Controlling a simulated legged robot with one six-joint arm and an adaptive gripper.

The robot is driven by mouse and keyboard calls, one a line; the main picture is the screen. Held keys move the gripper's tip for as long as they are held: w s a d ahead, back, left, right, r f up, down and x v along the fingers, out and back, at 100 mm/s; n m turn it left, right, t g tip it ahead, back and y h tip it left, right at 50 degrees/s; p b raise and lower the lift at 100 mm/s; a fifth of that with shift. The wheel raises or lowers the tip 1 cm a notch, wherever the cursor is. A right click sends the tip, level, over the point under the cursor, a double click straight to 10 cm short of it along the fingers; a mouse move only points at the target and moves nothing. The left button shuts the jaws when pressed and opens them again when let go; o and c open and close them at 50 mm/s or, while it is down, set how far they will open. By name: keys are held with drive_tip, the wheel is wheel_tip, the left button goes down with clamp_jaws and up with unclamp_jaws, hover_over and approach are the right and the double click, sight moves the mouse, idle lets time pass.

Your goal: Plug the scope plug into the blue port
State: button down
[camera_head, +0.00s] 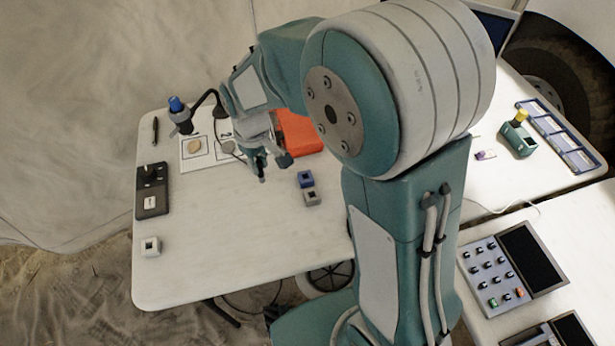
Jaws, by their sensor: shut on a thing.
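My gripper (263,172) points down over the white table (240,260) and is shut on a small dark piece, which I take to be the scope plug (262,180). The fingers hide most of it. The blue port (305,178) is a small blue block with a dark opening on top. It sits on the table to the right of my gripper, apart from the plug. A similar grey port (312,198) sits just in front of the blue one.
A white port block (151,246) and a black switch box (152,200) are at the left. A blue-capped scope (180,115) stands at the back left beside a marked sheet (186,164). An orange-red item (301,133) lies behind my gripper. The table's front middle is clear.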

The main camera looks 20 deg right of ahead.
drive_tip(key=w+d+f, duration=0.2)
drive_tip(key=d+f, duration=0.2)
drive_tip(key=w+d+f, duration=0.2)
drive_tip(key=d+f, duration=0.2)
drive_tip(key=w+d+f, duration=0.2)
drive_tip(key=d+f, duration=0.2)
drive_tip(key=f, duration=0.1)
drive_tip(key=shift+d, duration=0.1)
drive_tip(key=c, duration=0.6)
unclamp_jaws()
drive_tip(key=shift+c, duration=0.2)
